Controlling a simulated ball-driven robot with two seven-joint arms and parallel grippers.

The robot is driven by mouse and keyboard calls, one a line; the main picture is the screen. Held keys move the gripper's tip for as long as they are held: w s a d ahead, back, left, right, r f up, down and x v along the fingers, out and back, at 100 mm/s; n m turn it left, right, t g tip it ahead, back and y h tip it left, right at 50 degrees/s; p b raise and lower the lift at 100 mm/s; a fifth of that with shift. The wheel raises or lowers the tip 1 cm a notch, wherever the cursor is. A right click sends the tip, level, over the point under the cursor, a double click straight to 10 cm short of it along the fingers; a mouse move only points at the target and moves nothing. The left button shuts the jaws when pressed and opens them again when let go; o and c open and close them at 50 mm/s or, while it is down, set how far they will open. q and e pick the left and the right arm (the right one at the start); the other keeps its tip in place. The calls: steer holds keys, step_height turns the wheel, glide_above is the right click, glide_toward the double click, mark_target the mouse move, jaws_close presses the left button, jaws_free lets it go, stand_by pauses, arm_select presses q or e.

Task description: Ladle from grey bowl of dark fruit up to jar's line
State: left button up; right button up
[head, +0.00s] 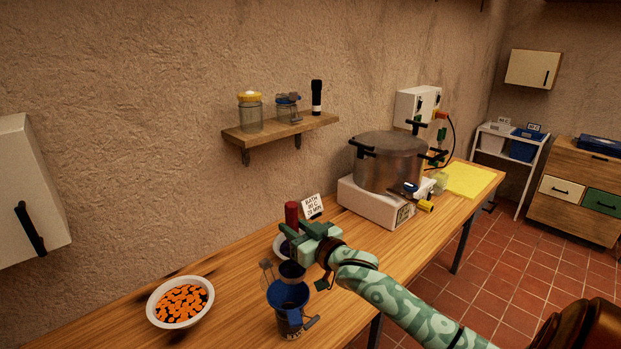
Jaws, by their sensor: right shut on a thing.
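My right gripper (296,243) is shut on the ladle, whose red handle (292,214) stands up above the jaws. A dark round cup (292,270), seemingly the ladle's, shows just below the jaws and over a blue funnel (288,294). The funnel sits in the mouth of a jar (290,323) near the table's front. The jar's line and fill level cannot be made out. A pale bowl (279,246) is mostly hidden behind the gripper; its contents are not clear. My left gripper is not in view.
A white bowl of orange pieces (153,304) stands left on the wooden table (235,283). A sign (312,206) stands behind the gripper. A large pot (388,168) on a white base is farther right, with a yellow cloth (470,180) beyond. A wall shelf (280,129) holds jars.

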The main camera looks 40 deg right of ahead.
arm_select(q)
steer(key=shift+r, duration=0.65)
arm_select(e)
steer(key=shift+y, duration=0.3)
steer(key=d, duration=0.2)
steer(key=d+r, duration=0.1)
steer(key=d, duration=0.1)
steer(key=shift+w+d+r, duration=0.2)
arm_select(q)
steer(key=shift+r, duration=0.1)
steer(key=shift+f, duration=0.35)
arm_select(e)
steer(key=f, duration=0.2)
steer(key=a+f+n, duration=0.1)
steer(key=shift+s+a+f+n, duration=0.1)
steer(key=shift+a+f+n, duration=0.05)
steer(key=shift+f+n, duration=0.2)
